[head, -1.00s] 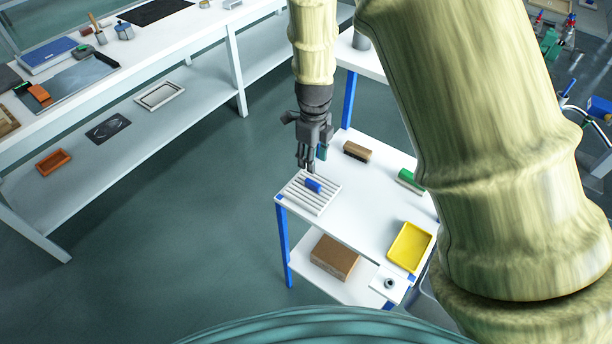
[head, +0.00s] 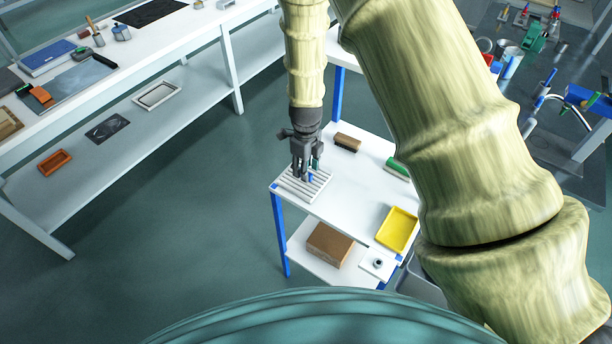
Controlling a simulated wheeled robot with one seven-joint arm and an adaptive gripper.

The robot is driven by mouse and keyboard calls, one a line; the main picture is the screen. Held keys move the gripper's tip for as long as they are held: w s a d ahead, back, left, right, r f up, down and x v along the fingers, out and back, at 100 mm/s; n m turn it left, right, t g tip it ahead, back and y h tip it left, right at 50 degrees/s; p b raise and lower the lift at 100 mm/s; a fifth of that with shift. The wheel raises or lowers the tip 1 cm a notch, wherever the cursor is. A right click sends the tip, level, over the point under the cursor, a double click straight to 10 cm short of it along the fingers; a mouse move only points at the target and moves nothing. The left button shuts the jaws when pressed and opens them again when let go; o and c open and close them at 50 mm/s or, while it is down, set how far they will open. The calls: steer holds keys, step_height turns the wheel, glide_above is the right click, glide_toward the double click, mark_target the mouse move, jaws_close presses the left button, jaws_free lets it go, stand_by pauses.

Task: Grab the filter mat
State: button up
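My gripper (head: 304,174) points down over a white slatted rack (head: 290,192) at the left corner of a small white table. A small blue piece (head: 311,178) lies on the rack, partly hidden by my fingers. My fingers are at or just above it; I cannot tell whether they touch it or how far they are parted. I cannot say for sure which thing is the filter mat. A black flat mat (head: 150,12) lies on the long bench at the back left, far from my gripper. A dark square sheet (head: 107,127) lies on the bench's lower shelf.
On the small table are a brown block (head: 348,143), a green piece (head: 397,167) partly behind my arm, and a yellow tray (head: 397,229). A brown box (head: 328,245) sits on its lower shelf. The floor left of the table is clear.

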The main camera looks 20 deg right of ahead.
steer(key=shift+f, duration=0.35)
steer(key=shift+w+a+f, duration=0.1)
steer(key=shift+w+f, duration=0.1)
steer(key=shift+f, duration=0.3)
steer(key=shift+w+f, duration=0.2)
steer(key=shift+f, duration=0.3)
steer(key=shift+s+r, duration=0.2)
steer(key=shift+s, duration=0.05)
steer(key=shift+w+f, duration=0.15)
steer(key=c, duration=0.8)
jaws_close()
